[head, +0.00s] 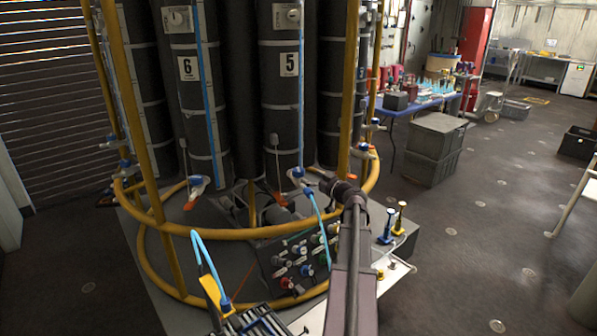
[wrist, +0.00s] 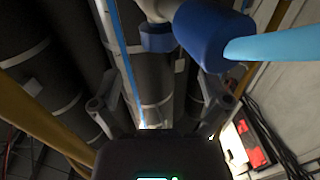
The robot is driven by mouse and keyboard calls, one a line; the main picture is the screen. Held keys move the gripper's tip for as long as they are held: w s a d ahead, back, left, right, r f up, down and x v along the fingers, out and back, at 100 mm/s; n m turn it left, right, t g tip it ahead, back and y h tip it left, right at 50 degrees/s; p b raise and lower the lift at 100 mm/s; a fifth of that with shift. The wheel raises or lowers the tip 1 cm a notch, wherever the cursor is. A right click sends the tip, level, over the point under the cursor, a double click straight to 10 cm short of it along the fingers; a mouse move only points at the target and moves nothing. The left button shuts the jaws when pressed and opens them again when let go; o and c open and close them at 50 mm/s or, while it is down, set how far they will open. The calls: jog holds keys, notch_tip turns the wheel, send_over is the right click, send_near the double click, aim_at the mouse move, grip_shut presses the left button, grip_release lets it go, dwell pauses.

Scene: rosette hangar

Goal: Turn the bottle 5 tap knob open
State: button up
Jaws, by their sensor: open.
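Bottle 5 (head: 289,85) is a tall dark cylinder with a white "5" label, standing in the rack in the head view. Its blue and white tap (head: 298,175) sits low at its front, with a light blue hose hanging from it. My gripper (head: 327,181) is just right of this tap. In the wrist view my gripper (wrist: 159,88) is open, its fingers apart with nothing between them. A large blue tap part (wrist: 212,36) with a light blue hose (wrist: 275,43) shows above the right finger. A smaller blue part is beside it. I cannot tell which part is the knob.
A yellow ring rail (head: 245,234) curves around the rack. A valve panel (head: 300,262) stands below the tap. Bottle 6 (head: 190,100) and its tap (head: 197,184) are to the left. Grey crates (head: 432,150) stand right; the floor there is largely clear.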

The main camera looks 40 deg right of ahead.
aim_at(303, 172)
jog(key=shift+w+d, duration=0.1)
jog(key=shift+w, duration=3.25)
jog(key=c, duration=1.2)
